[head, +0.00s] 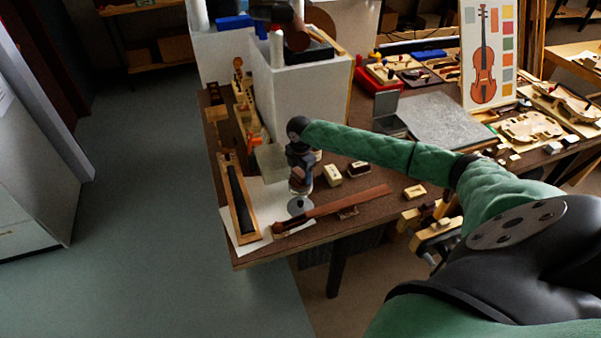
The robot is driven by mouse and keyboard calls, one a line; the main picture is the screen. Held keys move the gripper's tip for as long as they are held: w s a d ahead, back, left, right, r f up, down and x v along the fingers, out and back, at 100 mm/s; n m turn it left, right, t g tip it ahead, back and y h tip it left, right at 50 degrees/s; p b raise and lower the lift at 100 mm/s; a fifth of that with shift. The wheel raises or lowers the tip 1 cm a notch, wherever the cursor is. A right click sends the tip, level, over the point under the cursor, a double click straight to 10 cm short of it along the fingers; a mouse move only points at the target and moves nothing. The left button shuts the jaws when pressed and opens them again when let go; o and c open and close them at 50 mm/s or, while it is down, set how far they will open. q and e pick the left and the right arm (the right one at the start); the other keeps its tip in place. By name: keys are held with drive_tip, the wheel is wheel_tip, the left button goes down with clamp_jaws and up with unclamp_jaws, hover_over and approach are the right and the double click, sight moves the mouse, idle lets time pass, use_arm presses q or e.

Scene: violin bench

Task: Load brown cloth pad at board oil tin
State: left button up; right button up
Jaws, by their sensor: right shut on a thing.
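My right gripper (301,186) points down at the front left of the bench, its arm coming in from the right. It is shut on a small brown thing, which looks like the brown cloth pad; the fingers hide most of it. Right below it is a round grey tin (299,206), which looks like the board oil tin, standing on white paper. The gap between pad and tin is too small to judge.
A long dark board in a wooden frame (249,226) lies left of the tin. A brown violin neck (345,202) lies just right of it. Small pale blocks (332,174) stand behind. A white cabinet (312,98) rises at the back. The bench's front edge is close.

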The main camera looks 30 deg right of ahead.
use_arm(q)
drive_tip(key=shift+w, duration=0.15)
use_arm(e)
drive_tip(key=shift+f, duration=0.4)
idle(0.7)
use_arm(q)
drive_tip(key=shift+s+f, duration=0.1)
drive_tip(key=shift+s, duration=0.3)
drive_tip(key=shift+w, duration=0.2)
drive_tip(key=shift+w+r, duration=0.3)
drive_tip(key=shift+w, duration=0.35)
drive_tip(key=shift+s, duration=0.1)
